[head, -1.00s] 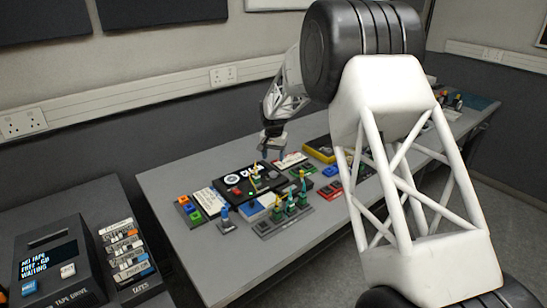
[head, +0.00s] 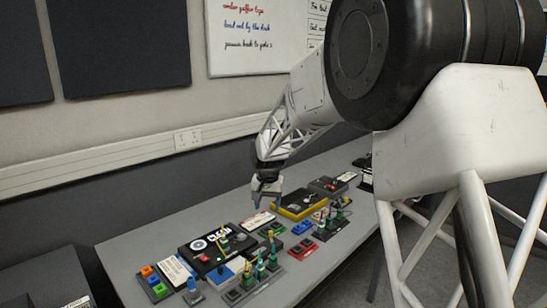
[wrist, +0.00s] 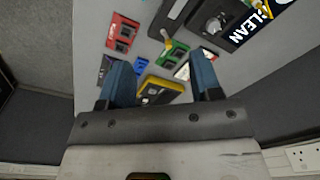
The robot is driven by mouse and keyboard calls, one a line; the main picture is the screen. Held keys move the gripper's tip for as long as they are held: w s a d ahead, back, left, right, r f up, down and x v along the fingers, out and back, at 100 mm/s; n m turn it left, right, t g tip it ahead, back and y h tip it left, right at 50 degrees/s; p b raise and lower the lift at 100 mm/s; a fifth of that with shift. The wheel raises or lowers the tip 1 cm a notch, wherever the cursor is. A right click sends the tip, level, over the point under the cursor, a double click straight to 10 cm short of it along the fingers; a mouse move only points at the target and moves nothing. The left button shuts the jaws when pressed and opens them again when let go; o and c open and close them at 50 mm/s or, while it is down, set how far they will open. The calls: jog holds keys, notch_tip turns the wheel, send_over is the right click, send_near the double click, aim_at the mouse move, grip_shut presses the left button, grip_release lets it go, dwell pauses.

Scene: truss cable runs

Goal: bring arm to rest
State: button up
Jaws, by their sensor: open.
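My gripper (head: 266,197) hangs from my white truss arm above the back part of the grey table (head: 134,249). In the wrist view its two blue fingers (wrist: 162,82) stand wide apart with nothing held between them. A yellow-and-black box (head: 299,206) lies on the table to the right of the gripper in the head view. It also shows between and below the fingers in the wrist view (wrist: 160,90). The gripper appears clear of the table objects.
A black unit marked CLEAN (head: 205,255) lies left of the gripper. A rack with several green pegs (head: 260,270) stands in front. Red (head: 302,249) and blue (head: 302,228) blocks lie nearby. A wall with sockets (head: 188,139) and a whiteboard (head: 255,40) rises behind the table.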

jog(key=s+d+r, duration=0.3)
jog(key=s+d, duration=0.1)
jog(key=s, duration=0.3)
jog(key=s+d+r+t, duration=0.1)
jog(key=s+d+r, duration=0.35)
jog(key=s, duration=0.35)
jog(key=s+d+r, duration=0.2)
jog(key=s+d, duration=0.2)
jog(key=s, duration=0.3)
jog(key=s+d+f, duration=0.1)
jog(key=s+d, duration=0.1)
jog(key=s, duration=0.7)
jog(key=s+d+f, duration=0.1)
jog(key=s+d, duration=0.2)
jog(key=s, duration=0.6)
jog(key=s+d+f+n+t, duration=0.1)
jog(key=s+d, duration=0.2)
jog(key=s, duration=0.6)
jog(key=shift+s, duration=0.15)
